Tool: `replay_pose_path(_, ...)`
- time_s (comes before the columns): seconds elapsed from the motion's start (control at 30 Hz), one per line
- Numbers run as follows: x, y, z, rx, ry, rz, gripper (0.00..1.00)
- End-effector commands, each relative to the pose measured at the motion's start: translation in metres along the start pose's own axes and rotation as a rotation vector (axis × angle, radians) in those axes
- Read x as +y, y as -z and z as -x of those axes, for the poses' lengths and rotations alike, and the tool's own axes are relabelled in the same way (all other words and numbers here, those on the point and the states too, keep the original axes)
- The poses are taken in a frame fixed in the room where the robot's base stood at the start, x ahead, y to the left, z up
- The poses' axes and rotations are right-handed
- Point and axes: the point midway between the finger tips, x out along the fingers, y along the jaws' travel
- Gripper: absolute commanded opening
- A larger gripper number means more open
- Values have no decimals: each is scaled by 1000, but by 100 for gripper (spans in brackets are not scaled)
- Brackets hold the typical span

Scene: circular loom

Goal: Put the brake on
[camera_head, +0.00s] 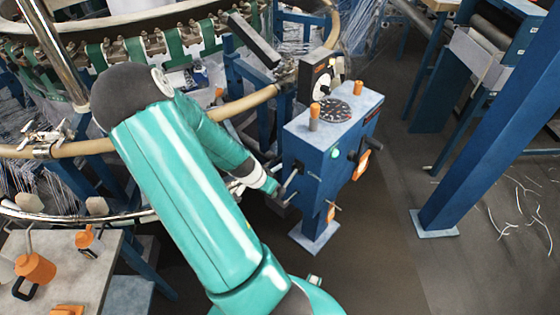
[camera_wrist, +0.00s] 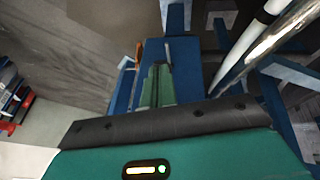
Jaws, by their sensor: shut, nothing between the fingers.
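A blue control box (camera_head: 308,165) stands on a pedestal right of the picture's middle. Its top carries a black dial (camera_head: 335,111) and orange-capped knobs (camera_head: 315,110). A grey metal lever (camera_head: 289,181) sticks out of its left side. I cannot tell which part is the brake. My gripper (camera_head: 273,188) is at this left side, close to the lever; contact is unclear. In the wrist view, my green fingers (camera_wrist: 157,72) are together and empty in front of the blue box (camera_wrist: 188,68). A thin grey rod (camera_wrist: 168,52) shows just beyond the fingertips.
The loom's wooden ring (camera_head: 255,100) and green bands run behind my arm. A table (camera_head: 85,270) with orange tools is at lower left. A blue slanted post (camera_head: 475,165) stands at right.

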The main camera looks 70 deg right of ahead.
Motion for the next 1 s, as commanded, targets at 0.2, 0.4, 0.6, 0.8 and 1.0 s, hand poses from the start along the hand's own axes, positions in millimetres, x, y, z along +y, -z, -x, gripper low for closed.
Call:
replay_pose_path(0.2,-2,-5,-11,-1,0,0,0)
replay_pose_path(0.4,-2,-5,-16,0,0,0,0)
replay_pose_path(0.6,-2,-4,-17,1,-1,-2,0)
replay_pose_path(0.8,-1,-2,-17,4,-1,-4,0)
replay_pose_path(1.0,-2,1,-15,6,1,-5,0)
